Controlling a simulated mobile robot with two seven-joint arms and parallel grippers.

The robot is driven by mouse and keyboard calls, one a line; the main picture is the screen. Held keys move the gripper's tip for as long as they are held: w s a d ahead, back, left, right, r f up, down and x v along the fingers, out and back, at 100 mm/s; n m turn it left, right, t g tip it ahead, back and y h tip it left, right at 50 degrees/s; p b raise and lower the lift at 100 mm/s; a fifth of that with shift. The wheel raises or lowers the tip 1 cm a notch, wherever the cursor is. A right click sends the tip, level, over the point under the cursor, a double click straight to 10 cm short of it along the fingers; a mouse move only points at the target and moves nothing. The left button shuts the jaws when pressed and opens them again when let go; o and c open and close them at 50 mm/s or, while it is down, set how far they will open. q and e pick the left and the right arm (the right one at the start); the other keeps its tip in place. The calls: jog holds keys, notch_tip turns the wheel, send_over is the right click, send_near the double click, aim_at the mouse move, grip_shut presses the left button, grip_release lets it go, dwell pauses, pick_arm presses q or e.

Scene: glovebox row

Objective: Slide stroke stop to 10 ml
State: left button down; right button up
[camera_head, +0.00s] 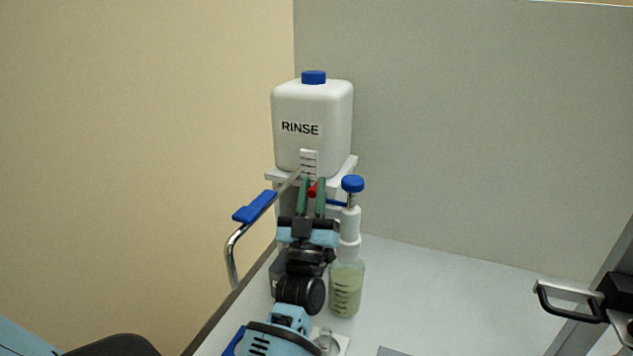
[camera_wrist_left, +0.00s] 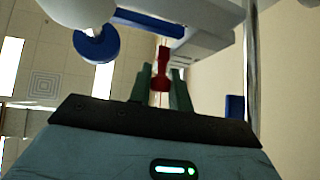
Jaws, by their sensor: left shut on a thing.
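My left gripper (camera_head: 312,196) is shut on a small red stroke stop (camera_head: 312,190), between its green fingers. In the left wrist view the red stop (camera_wrist_left: 161,72) shows between the fingertips (camera_wrist_left: 161,88). A white scale strip with dark marks (camera_head: 309,162) rises just above the fingers; its values are too small to read. A dispenser bottle (camera_head: 346,288) with greenish liquid stands to the right of my gripper, with a blue knob (camera_head: 352,184) on top; the knob also shows in the left wrist view (camera_wrist_left: 97,44). My right gripper is not in view.
A white RINSE tank (camera_head: 312,120) with a blue cap sits on a raised shelf (camera_head: 348,166) behind. A black-and-metal handle (camera_head: 570,298) is at the far right. The bench right of the bottle is mostly clear.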

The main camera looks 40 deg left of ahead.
aim_at(312, 197)
pick_arm(q)
jog(key=shift+r, duration=0.15)
jog(key=c, duration=1.3)
grip_release()
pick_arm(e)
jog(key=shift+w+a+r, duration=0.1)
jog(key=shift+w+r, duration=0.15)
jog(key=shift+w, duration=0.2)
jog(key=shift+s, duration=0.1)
pick_arm(q)
jog(key=shift+s+f, duration=0.15)
jog(key=shift+f, duration=0.1)
jog(key=b+v, duration=0.1)
jog(key=v, duration=0.5)
jog(key=shift+f, duration=0.1)
jog(key=shift+s+d+f+b, duration=0.25)
jog(key=shift+s+f+b, duration=0.1)
jog(key=shift+s, duration=0.1)
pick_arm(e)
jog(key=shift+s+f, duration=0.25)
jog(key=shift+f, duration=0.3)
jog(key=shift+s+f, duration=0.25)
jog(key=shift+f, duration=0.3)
